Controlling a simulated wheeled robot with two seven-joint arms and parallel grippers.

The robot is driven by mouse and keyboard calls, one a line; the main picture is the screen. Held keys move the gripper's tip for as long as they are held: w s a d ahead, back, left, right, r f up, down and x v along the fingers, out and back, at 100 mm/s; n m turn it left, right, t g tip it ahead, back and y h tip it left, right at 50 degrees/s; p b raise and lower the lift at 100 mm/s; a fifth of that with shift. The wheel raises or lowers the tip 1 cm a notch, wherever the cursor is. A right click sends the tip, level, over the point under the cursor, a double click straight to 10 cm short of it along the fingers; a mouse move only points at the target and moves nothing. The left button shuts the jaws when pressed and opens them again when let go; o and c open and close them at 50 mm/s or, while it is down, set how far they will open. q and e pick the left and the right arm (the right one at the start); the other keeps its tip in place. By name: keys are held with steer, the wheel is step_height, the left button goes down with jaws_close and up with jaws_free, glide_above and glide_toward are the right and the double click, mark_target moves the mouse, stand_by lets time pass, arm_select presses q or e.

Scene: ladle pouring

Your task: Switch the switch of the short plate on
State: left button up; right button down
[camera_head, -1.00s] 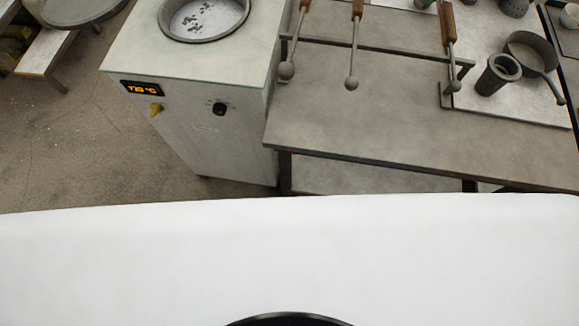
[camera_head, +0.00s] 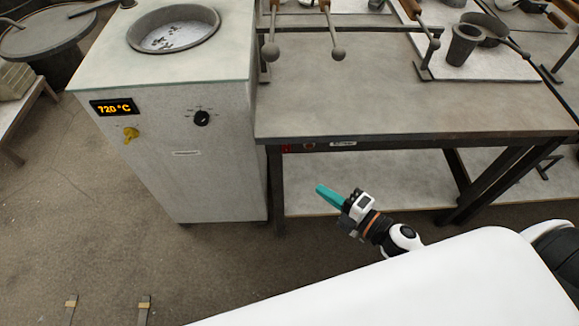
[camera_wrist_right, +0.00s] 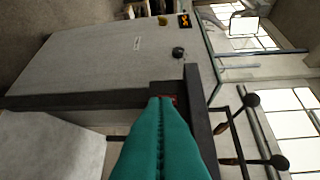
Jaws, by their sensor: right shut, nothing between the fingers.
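A dark strip under the front edge of the grey table (camera_head: 415,119) carries a small red switch (camera_head: 286,149), a second small reddish part (camera_head: 309,147) and a pale label (camera_head: 343,143). Whether the switch is on or off is too small to tell. My right gripper (camera_head: 322,191), with teal fingers, is shut and empty, below and in front of the strip, apart from it in the head view. In the right wrist view the fingertips (camera_wrist_right: 160,101) point at the strip and partly cover the red part (camera_wrist_right: 170,97). My left gripper is not in view.
A furnace (camera_head: 175,125) stands left of the table, with a 720 °C display (camera_head: 115,107), a black knob (camera_head: 202,118) and a yellow handle (camera_head: 130,135). Ladles (camera_head: 337,54) hang from a rack on the table. A dark cup (camera_head: 464,45) stands behind right. A pale lower shelf (camera_head: 370,175) lies underneath.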

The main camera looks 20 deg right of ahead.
glide_toward(282, 152)
steer(key=a+x, duration=0.1)
steer(key=x, duration=0.4)
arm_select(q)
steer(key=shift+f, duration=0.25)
arm_select(e)
steer(key=shift+w+d, duration=0.35)
steer(key=shift+w, duration=0.05)
arm_select(q)
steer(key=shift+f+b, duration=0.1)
steer(key=shift+b, duration=0.25)
